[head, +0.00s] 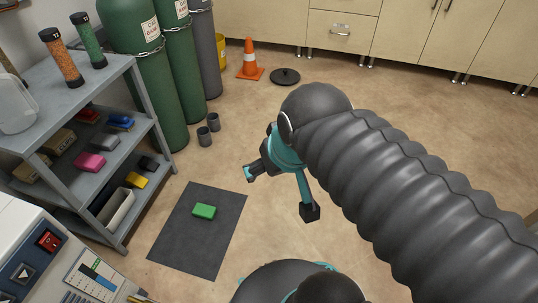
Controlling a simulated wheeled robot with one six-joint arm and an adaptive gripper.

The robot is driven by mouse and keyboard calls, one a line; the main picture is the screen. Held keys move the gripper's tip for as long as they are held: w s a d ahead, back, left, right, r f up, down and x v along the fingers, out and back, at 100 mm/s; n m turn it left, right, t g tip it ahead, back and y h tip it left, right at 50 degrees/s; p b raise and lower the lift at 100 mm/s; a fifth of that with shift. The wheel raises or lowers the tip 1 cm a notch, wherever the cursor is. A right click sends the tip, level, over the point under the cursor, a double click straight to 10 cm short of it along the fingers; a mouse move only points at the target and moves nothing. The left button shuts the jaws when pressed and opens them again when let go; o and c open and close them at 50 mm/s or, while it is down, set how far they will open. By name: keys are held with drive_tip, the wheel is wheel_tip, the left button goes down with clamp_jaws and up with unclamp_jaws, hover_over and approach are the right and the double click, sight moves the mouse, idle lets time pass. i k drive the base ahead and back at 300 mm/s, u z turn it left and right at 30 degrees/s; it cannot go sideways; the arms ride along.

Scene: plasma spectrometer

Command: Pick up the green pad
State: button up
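The green pad (204,211) is a small bright green block. It lies flat on a dark grey mat (212,252) on the floor, left of the middle of the head view. My gripper (279,193) is to the right of the pad and above the floor. Its two teal fingers with dark tips are spread wide apart. Nothing is between them, and the pad is fully visible and apart from the gripper.
A grey metal shelf (137,72) with pads and boxes stands at the left. Green gas cylinders (140,62), small grey cups (209,128), an orange cone (249,62) and a black disc (285,76) are behind. A panelled instrument (22,232) fills the lower left.

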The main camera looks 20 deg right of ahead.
sight(201, 210)
drive_tip(key=z, duration=1.6)
drive_tip(key=i, duration=0.75)
drive_tip(key=u, duration=2.75)
